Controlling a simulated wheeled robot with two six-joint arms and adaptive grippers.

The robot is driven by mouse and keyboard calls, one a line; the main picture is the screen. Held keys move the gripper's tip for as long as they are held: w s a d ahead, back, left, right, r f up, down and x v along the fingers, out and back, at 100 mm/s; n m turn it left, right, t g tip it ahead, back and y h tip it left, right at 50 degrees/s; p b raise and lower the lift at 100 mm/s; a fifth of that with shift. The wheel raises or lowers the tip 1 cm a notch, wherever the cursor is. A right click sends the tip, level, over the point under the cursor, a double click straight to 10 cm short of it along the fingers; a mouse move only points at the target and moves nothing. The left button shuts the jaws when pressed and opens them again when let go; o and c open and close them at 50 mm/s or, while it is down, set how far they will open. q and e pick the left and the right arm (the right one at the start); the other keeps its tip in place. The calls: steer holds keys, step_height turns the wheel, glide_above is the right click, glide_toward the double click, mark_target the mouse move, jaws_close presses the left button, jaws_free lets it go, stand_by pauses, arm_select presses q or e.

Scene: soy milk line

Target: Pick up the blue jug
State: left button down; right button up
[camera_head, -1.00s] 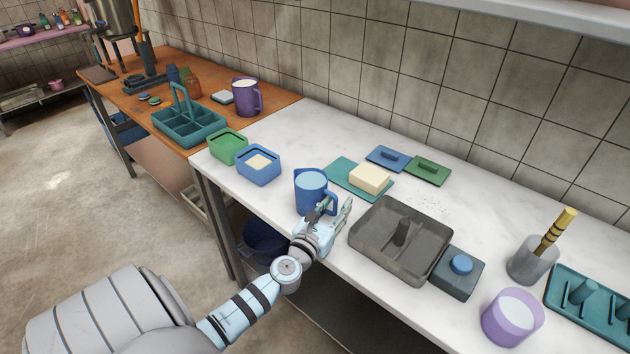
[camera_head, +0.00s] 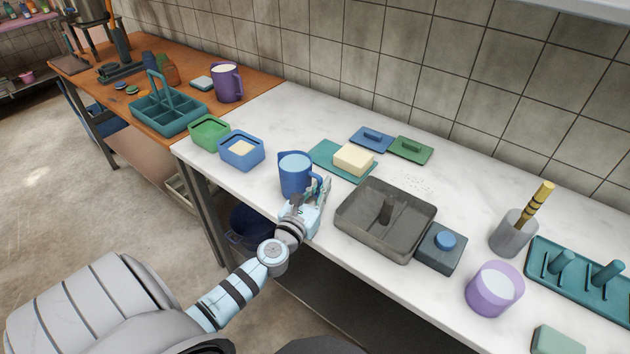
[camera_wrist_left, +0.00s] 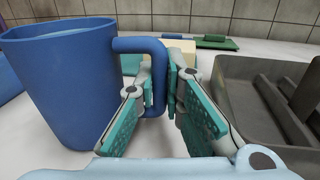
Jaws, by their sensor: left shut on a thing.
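The blue jug (camera_head: 294,178) stands upright near the front edge of the white counter, with pale contents showing at its top. Its handle is on the right side. My left gripper (camera_head: 318,193) is at that handle, reaching in from the front. In the left wrist view the jug (camera_wrist_left: 62,85) fills the left side, and the left gripper (camera_wrist_left: 168,95) is shut on the upright part of the handle, one finger on each side of it. I cannot tell whether the jug's base is off the counter. My right gripper is not in view.
A grey tray (camera_head: 352,222) lies close to the right of the gripper. A teal board (camera_head: 325,153) with a pale block (camera_head: 354,159) is behind the jug. A blue container (camera_head: 226,158) and a green container (camera_head: 196,140) stand to its left. A purple cup (camera_head: 476,289) stands far right.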

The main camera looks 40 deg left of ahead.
arm_select(q)
step_height(320, 180, up, 20)
steer(key=p, duration=1.3)
steer(key=shift+f, duration=0.15)
